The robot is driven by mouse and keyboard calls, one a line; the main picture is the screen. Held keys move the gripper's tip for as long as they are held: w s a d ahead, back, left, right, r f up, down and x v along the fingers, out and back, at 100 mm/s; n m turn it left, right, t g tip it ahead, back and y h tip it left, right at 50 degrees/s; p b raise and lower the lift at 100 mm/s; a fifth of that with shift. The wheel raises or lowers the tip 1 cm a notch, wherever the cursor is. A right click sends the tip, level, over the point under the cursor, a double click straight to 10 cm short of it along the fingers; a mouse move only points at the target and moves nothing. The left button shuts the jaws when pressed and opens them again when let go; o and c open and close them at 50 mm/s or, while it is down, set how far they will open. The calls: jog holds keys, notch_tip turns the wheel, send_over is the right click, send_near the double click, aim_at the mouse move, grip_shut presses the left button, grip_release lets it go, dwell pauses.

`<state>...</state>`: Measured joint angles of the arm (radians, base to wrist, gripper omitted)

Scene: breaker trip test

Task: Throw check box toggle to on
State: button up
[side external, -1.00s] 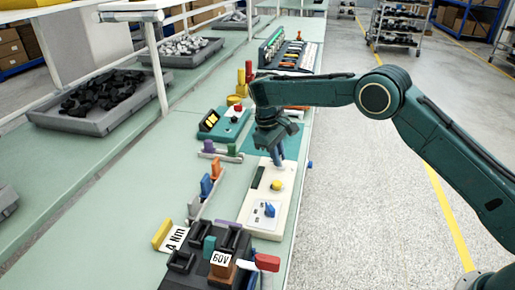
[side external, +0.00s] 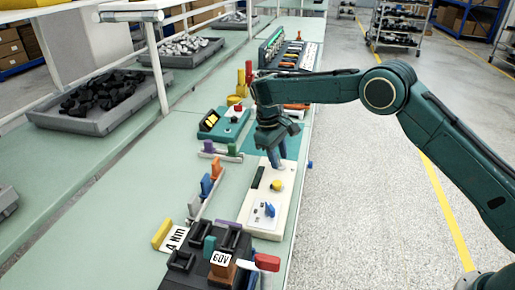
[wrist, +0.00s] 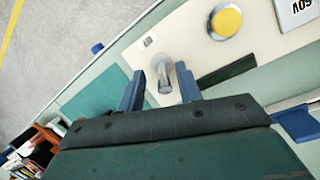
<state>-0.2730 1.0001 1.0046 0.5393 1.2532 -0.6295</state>
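The check box is a cream box (side external: 256,219) near the bench's right edge. It carries a yellow round button (side external: 277,186), a dark window (side external: 258,177) and a small blue switch (side external: 269,209). In the wrist view the box (wrist: 175,32) shows the yellow button (wrist: 227,21), the dark window (wrist: 226,70) and a grey metal toggle (wrist: 163,72). My gripper (side external: 279,158) is over the far end of the box. In the wrist view its blue fingers (wrist: 160,80) are apart, one on each side of the toggle, with visible gaps. In the side view the toggle is hidden by my gripper.
A teal box (side external: 231,122) with a red button stands beyond the check box. Coloured levers (side external: 207,184) stand to the left. Grey bins (side external: 98,107) stand farther left.

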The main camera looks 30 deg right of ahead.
jog(key=shift+s+d+r+t+y, duration=0.1)
jog(key=shift+s+d+t+y, duration=0.15)
jog(key=shift+t+y, duration=0.15)
jog(key=shift+s+d+t+y, duration=0.15)
jog(key=shift+d+t+y, duration=0.05)
jog(key=shift+t+y, duration=0.35)
jog(key=shift+s+d+t+y, duration=0.3)
jog(key=shift+t+y, duration=0.5)
jog(key=shift+s+d+t+y, duration=0.25)
jog(key=shift+t+y, duration=0.5)
jog(key=s+d+r, duration=0.1)
jog(key=s+r, duration=0.4)
jog(key=r, duration=0.3)
jog(key=s+d+r+m+g+h, duration=0.1)
jog(key=s+r, duration=0.3)
jog(key=r, duration=0.4)
jog(key=s+d+r+m, duration=0.1)
jog(key=s+r, duration=0.4)
jog(key=r, duration=0.3)
jog(key=shift+s+d+r+h, duration=0.15)
jog(key=shift+s+d+h, duration=0.05)
jog(key=shift+s+h, duration=0.15)
jog(key=shift+s, duration=0.15)
